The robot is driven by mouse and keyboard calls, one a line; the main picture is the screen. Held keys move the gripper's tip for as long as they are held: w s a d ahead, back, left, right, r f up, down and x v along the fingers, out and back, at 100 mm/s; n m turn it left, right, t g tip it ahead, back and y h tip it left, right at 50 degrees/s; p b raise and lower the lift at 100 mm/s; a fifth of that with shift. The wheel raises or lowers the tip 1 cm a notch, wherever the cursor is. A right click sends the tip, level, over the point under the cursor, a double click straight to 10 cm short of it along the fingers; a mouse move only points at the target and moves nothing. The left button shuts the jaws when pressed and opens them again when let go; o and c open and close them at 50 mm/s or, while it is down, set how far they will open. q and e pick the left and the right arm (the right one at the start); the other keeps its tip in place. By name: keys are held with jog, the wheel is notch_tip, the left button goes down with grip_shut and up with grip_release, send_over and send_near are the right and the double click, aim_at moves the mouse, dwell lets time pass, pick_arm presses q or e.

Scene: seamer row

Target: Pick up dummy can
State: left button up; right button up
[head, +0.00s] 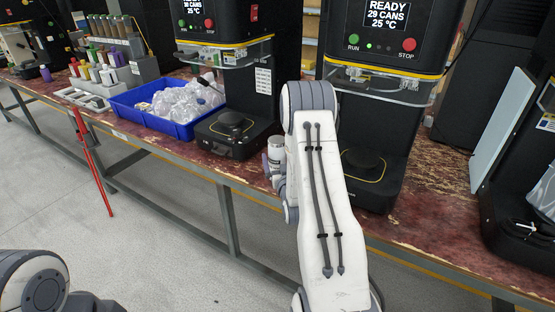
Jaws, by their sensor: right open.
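A small whitish can (276,149), which looks like the dummy can, stands upright on the worn red bench top between two seaming machines. My right arm reaches up the middle of the view and bends back down, hiding much of the area right of the can. My right gripper (270,170) is small and partly hidden at the bench's front edge, close to the can's lower part. Its jaws are open; I cannot tell whether they touch the can. Of my left arm only a joint shows at the lower left; its gripper is out of view.
A black seamer (235,130) stands left of the can, and another (372,170), reading READY 29 CANS, stands to the right. A blue bin (182,131) holds clear plastic bags. A red stand (90,155) leans by the bench at left. The floor in front is clear.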

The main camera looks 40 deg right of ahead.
jog(key=x, duration=0.5)
jog(key=shift+w+a, duration=0.1)
jog(key=c, duration=1.5)
jog(key=shift+r, duration=0.1)
jog(key=shift+c, duration=0.2)
